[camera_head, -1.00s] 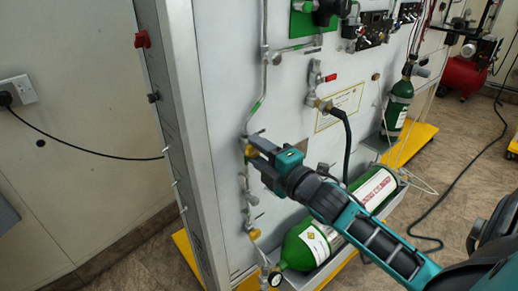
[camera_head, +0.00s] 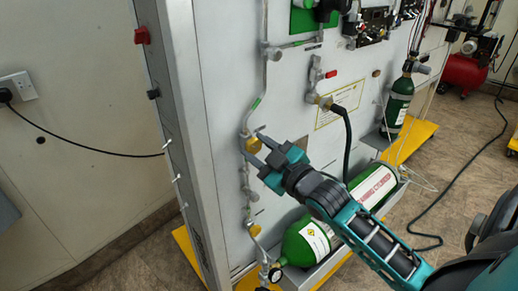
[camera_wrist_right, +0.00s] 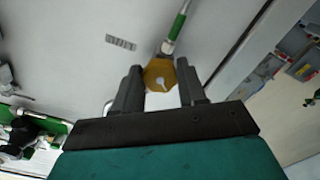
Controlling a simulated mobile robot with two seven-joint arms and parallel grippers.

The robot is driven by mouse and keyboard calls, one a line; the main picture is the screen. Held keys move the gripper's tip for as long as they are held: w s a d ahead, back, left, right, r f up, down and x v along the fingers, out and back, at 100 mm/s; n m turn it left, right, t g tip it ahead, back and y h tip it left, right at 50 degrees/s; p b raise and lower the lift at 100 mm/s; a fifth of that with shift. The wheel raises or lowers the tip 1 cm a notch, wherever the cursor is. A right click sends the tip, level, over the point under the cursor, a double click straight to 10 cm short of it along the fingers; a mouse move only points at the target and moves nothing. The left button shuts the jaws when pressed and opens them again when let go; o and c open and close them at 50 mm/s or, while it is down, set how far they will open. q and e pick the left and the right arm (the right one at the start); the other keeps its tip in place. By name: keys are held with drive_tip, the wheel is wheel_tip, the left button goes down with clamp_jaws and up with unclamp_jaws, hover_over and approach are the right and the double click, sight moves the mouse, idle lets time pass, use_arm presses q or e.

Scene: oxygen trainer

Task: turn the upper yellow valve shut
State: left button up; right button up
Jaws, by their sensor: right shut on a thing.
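The upper yellow valve (camera_head: 252,145) sits on a thin vertical pipe near the left edge of the white panel. My right gripper (camera_head: 259,148) reaches it from the right, with one finger above and one below. In the right wrist view the valve (camera_wrist_right: 160,75) shows as a yellow knob between the two fingertips of my right gripper (camera_wrist_right: 159,84). The jaws are shut on it, though the contact itself is hard to see. A lower yellow valve (camera_head: 255,231) is on the same pipe line. My left gripper is not in view.
A black hose (camera_head: 348,145) hangs from a fitting right of the gripper. A red switch (camera_head: 142,36) is on the frame's left side.

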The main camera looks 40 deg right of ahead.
drive_tip(key=m, duration=0.4)
drive_tip(key=shift+m, duration=0.3)
drive_tip(key=m, duration=0.4)
drive_tip(key=shift+a+m, duration=0.1)
drive_tip(key=shift+m, duration=0.3)
drive_tip(key=o, duration=1.1)
drive_tip(key=shift+c, duration=0.2)
drive_tip(key=s+d+b, duration=0.1)
drive_tip(key=s, duration=1.1)
drive_tip(key=shift+s, duration=0.4)
